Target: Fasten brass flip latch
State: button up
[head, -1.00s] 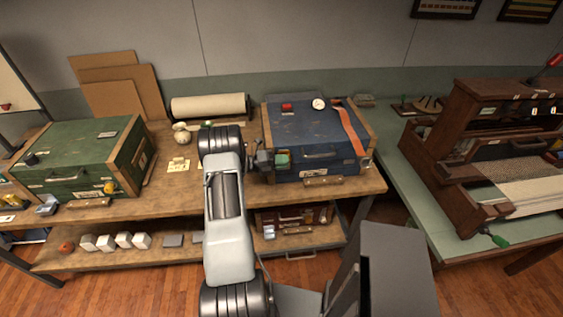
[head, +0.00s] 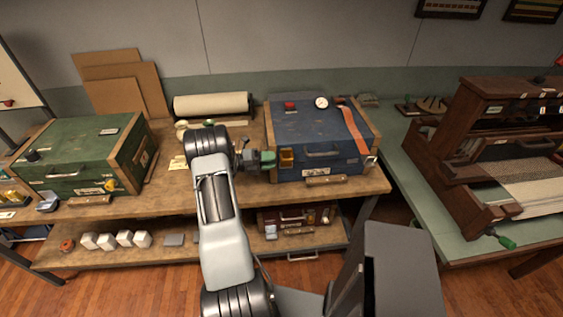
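A blue case (head: 318,130) with wooden edges stands closed on the workbench, a grey handle on its front. A brass-yellow piece (head: 286,158), which looks like the flip latch, is on the left part of the case's front. It is too small to tell whether its flap is up or down. My gripper (head: 269,157), dark with green at its tip, is just left of the brass piece, at about the same height. I cannot tell whether they touch. The gripper's fingers are too small to read.
A green case (head: 80,155) stands at the left of the bench (head: 215,206). A red button-like piece (head: 290,105), a round dial (head: 321,102) and an orange strap (head: 353,130) are on the blue case. A wooden-handled tool (head: 326,180) lies in front. A loom (head: 480,160) stands right.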

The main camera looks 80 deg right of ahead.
jog(key=b+v, duration=0.1)
jog(key=v, duration=0.7)
jog(key=shift+b, duration=0.35)
jog(key=shift+r, duration=0.1)
dwell(0.3)
